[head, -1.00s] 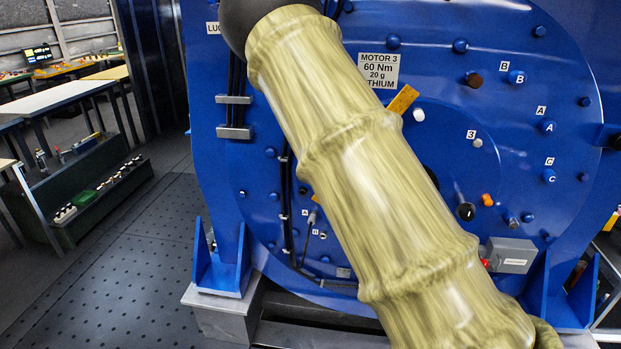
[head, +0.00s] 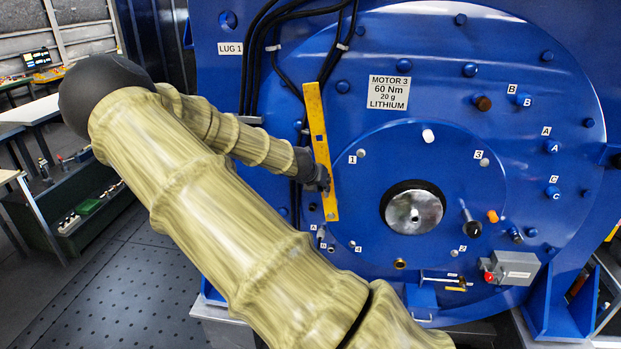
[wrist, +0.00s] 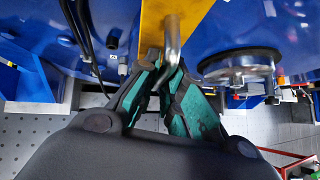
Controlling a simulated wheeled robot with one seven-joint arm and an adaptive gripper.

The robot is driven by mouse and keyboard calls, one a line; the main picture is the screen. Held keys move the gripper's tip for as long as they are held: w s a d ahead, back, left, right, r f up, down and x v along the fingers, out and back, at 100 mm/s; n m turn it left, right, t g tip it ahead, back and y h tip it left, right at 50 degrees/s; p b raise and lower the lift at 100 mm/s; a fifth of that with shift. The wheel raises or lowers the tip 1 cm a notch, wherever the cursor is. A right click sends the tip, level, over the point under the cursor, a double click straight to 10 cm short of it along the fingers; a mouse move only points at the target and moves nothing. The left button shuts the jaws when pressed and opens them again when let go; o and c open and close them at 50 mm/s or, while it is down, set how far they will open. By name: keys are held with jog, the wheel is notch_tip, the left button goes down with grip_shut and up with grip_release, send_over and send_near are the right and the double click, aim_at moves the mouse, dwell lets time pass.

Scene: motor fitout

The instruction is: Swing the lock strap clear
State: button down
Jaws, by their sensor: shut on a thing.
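The lock strap (head: 315,118) is a flat yellow bar on the blue motor face. It stands nearly upright, its top tilted slightly left, beside the label 1 and left of the central shaft disc (head: 414,211). My gripper (head: 326,182) is at its lower half. In the wrist view, the strap (wrist: 152,22) runs up from between the fingers, and my gripper (wrist: 160,80) is shut on a bent metal handle (wrist: 172,45) in front of it. The fingers hide the handle's lower end.
Black cables (head: 262,60) run down behind the strap's left side. Benches (head: 40,110) stand at the left; the floor between is clear.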

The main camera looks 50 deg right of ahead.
jog(key=shift+w+a+f, duration=0.1)
jog(key=shift+f, duration=0.05)
dwell(0.4)
jog(key=c, duration=1.5)
grip_release()
jog(key=shift+w+f, duration=0.1)
jog(key=shift+w, duration=0.05)
jog(key=shift+r, duration=0.2)
jog(key=shift+v, duration=5.85)
jog(key=shift+w+a+f, duration=0.1)
jog(key=shift+a, duration=0.05)
